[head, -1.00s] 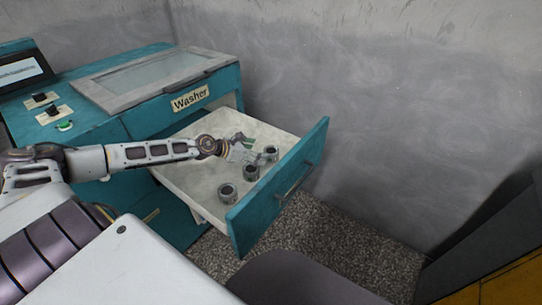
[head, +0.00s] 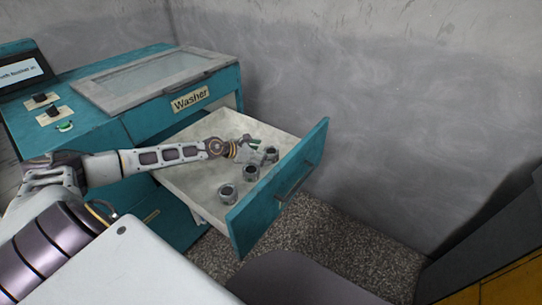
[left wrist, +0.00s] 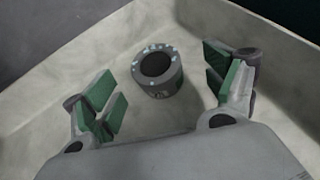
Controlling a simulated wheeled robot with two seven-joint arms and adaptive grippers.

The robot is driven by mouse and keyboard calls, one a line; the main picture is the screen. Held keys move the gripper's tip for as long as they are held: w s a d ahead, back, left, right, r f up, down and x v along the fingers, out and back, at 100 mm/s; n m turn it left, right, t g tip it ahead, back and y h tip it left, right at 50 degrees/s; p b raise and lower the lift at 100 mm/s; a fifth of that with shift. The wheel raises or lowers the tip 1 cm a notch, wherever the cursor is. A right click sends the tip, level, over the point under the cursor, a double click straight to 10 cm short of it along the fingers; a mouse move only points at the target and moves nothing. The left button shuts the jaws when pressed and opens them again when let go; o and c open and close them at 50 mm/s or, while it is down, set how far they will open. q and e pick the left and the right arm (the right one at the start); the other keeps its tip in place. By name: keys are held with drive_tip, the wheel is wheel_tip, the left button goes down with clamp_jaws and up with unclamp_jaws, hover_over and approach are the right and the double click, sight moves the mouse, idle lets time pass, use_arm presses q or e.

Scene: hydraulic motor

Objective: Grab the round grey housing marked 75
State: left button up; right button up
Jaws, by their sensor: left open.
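Three round grey housings stand in the open drawer: a far one (head: 271,154), a middle one (head: 250,172) and a near one (head: 228,194). In the left wrist view one round grey housing (left wrist: 157,73) stands upright near the drawer's corner, its dark bore facing up. Small marks show on its side, but I cannot read a number. My left gripper (head: 254,149) is open and empty, close to the far housing. In the left wrist view its green-padded fingers (left wrist: 164,90) lie left and right of the housing, apart from it. My right gripper is out of view.
The pale drawer (head: 190,178) is pulled out of the teal washer (head: 150,118). Its teal front (head: 280,190) stands up as a wall beyond the housings. Free drawer floor lies around the housings. A grey wall (head: 370,110) is behind.

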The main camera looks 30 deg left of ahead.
sight(271, 151)
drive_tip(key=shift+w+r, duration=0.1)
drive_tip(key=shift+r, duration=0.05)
use_arm(q)
drive_tip(key=shift+w+f, duration=0.2)
drive_tip(key=shift+w, duration=0.15)
drive_tip(key=shift+b+x, duration=0.35)
drive_tip(key=shift+x, duration=1.9)
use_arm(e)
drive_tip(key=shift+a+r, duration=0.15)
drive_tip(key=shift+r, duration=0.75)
use_arm(q)
drive_tip(key=shift+a, duration=0.15)
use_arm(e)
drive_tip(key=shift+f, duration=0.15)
use_arm(q)
drive_tip(key=shift+w+r, duration=0.1)
drive_tip(key=c, duration=1.4)
drive_tip(key=shift+o, duration=0.2)
drive_tip(key=shift+r, duration=0.1)
drive_tip(key=shift+r, duration=0.35)
wheel_tip(271, 151, up, 27)
drive_tip(key=p, duration=0.7)
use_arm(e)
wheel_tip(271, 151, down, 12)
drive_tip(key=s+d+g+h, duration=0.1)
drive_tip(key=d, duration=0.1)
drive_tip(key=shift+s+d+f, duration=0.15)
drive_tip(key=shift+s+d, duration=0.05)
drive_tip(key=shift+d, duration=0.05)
